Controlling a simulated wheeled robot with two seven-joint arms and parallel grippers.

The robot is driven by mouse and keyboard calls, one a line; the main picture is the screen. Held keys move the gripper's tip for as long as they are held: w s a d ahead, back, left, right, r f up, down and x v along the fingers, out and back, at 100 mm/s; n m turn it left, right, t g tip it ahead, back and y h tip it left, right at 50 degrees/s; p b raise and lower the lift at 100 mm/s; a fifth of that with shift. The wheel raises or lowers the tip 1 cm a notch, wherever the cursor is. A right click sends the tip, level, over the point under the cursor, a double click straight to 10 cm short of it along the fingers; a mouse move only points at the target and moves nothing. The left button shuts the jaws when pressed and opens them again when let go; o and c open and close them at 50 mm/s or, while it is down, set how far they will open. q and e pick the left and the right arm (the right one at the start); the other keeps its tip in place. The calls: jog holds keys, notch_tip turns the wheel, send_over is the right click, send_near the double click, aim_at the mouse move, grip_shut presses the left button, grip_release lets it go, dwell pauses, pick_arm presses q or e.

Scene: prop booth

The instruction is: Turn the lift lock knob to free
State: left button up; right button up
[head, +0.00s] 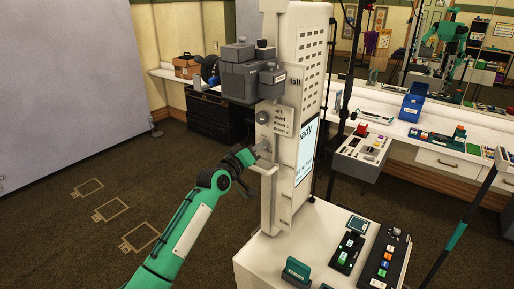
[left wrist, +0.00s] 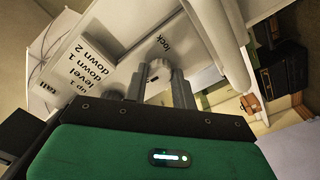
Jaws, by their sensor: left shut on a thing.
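The lift lock knob (left wrist: 158,70) is a small round grey knob on the side of a tall white column (head: 308,30). In the left wrist view the printed word "lock" is right beside it. My left gripper (head: 259,153) reaches the column from the lower left in the head view. Its two grey fingers (left wrist: 160,86) are shut on the knob, one on each side. In the head view the gripper mostly hides the knob. The knob's exact pointing direction is hard to tell. My right gripper is in neither view.
Another round knob (head: 263,117) sits above, beside a label plate (head: 283,122) reading up 1, level, down 1, down 2. A grey boxy unit (head: 240,80) juts out higher up. A white vertical handle (head: 268,190) is just below my gripper. Open carpet lies left.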

pick_arm(q)
jog(key=shift+n, duration=0.4)
jog(key=o, duration=1)
jog(key=b+v, duration=0.4)
jog(key=v, duration=1)
jog(key=shift+f, duration=0.15)
jog(key=shift+w, duration=0.1)
